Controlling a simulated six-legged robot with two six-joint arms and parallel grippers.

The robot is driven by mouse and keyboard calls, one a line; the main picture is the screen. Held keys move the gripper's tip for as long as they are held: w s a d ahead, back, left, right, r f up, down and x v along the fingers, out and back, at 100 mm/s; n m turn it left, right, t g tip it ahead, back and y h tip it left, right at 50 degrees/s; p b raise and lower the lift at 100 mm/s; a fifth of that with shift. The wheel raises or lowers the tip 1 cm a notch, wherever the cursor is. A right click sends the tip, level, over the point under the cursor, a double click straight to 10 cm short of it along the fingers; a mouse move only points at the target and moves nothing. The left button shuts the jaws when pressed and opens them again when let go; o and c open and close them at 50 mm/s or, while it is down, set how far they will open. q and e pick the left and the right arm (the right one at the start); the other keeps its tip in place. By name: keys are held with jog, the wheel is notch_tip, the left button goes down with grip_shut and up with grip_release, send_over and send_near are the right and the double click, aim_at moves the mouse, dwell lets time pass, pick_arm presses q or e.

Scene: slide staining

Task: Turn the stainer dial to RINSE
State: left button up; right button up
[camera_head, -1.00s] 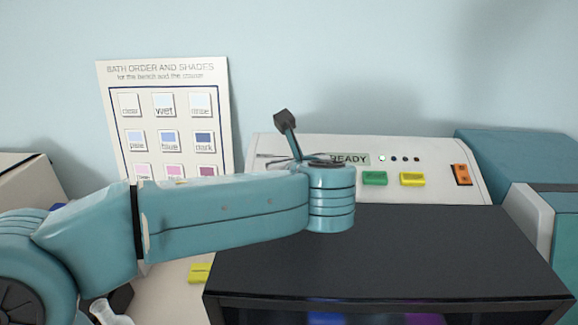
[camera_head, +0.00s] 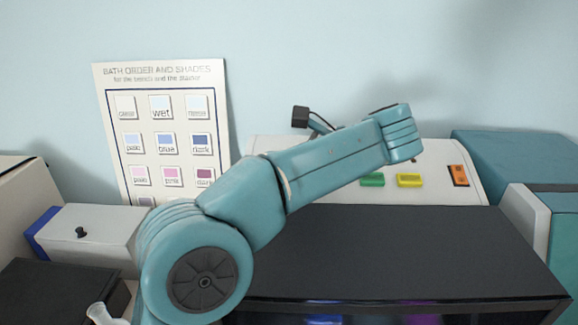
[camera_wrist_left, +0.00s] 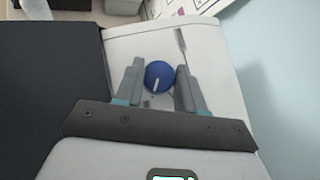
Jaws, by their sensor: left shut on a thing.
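The stainer's dial (camera_wrist_left: 161,75) is a blue round knob with a white pointer line, seen in the left wrist view on the pale stainer panel (camera_wrist_left: 135,40). My left gripper (camera_wrist_left: 159,68) has one finger on each side of the knob and is shut on it. The pointer line runs toward the bottom of that view. Small marks below the knob are too small to read. In the head view the dial and my left fingers are hidden behind my left arm, which crosses the stainer panel (camera_head: 440,165). My right gripper is in neither view.
The panel carries a green button (camera_head: 372,180), a yellow button (camera_head: 409,181) and an orange switch (camera_head: 458,175). The stainer's black lid (camera_head: 420,240) lies in front. A bath chart (camera_head: 112,100) stands at the back left. A teal machine (camera_head: 520,160) stands at the right.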

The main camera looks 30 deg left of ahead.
pick_arm(q)
jog(key=shift+w+n+g+h, duration=0.1)
jog(key=shift+n+g+h, duration=0.2)
jog(key=shift+n+g, duration=0.75)
jog(key=shift+n, duration=0.35)
jog(key=o, duration=1)
jog(key=shift+f, duration=0.1)
jog(key=shift+o, duration=0.2)
jog(key=shift+a, duration=0.15)
jog(key=shift+r, duration=0.2)
